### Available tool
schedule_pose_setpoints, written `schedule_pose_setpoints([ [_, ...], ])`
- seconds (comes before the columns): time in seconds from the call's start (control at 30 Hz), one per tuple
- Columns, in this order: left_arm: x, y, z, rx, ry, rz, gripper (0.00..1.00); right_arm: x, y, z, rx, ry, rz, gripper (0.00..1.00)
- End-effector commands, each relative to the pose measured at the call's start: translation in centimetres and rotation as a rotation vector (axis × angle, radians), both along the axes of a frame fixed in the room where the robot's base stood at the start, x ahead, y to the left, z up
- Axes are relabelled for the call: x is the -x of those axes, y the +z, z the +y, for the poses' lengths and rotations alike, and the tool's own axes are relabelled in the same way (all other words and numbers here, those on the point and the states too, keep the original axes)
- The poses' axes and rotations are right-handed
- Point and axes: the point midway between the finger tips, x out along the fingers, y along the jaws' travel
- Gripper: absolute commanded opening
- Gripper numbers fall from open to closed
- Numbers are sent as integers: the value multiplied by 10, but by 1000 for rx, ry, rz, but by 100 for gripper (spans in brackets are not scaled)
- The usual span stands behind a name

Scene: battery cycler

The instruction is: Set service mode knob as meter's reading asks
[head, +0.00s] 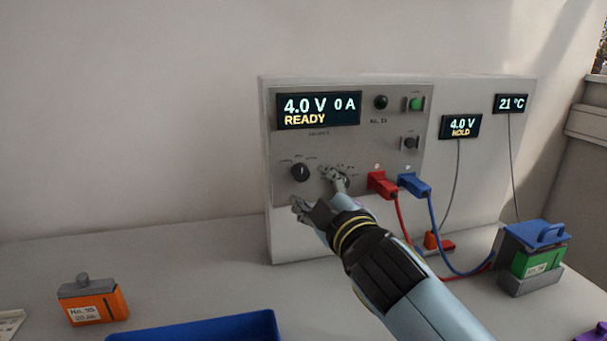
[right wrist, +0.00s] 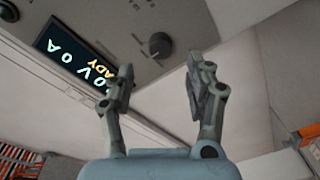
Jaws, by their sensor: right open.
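The cycler panel (head: 385,155) has a main display (head: 318,109) reading 4.0 V, 0 A, READY. A separate small meter (head: 460,126) reads 4.0 V, HOLD. A dark round knob (head: 300,172) with a pale pointer mark sits below the main display; its labels are too small to read. My right gripper (head: 318,191) is open and empty in front of the panel, just below and right of this knob. It hides part of a second dial area. In the right wrist view a knob (right wrist: 160,44) shows beyond the spread fingers (right wrist: 160,72), apart from them. My left gripper is out of view.
Red (head: 382,184) and blue (head: 414,185) plugs with cables stick out right of my gripper. A green battery sits in a grey holder (head: 530,280) at the right. An orange battery (head: 92,303) and a blue tray (head: 205,328) are on the table at left.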

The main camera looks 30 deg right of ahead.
Motion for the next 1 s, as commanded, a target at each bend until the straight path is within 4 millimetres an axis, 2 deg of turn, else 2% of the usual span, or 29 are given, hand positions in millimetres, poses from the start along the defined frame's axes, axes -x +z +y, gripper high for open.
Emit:
schedule_pose_setpoints([
  [0.13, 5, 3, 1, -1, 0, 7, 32, -29, 2, -5, 1, 0, -1, 54],
  [0.3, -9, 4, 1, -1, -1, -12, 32, -50, 1, -8, -1, 0, 0, 54],
  [0.47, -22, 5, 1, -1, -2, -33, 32, -56, 0, -9, -1, 0, 1, 54],
  [0.67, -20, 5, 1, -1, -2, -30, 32, -57, 0, -9, -1, -1, 0, 54],
  [0.77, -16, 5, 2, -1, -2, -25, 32, -56, 0, -9, -1, -1, 0, 44],
  [1.0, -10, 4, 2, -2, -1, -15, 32, -56, 0, -9, -1, -1, 0, 12],
])
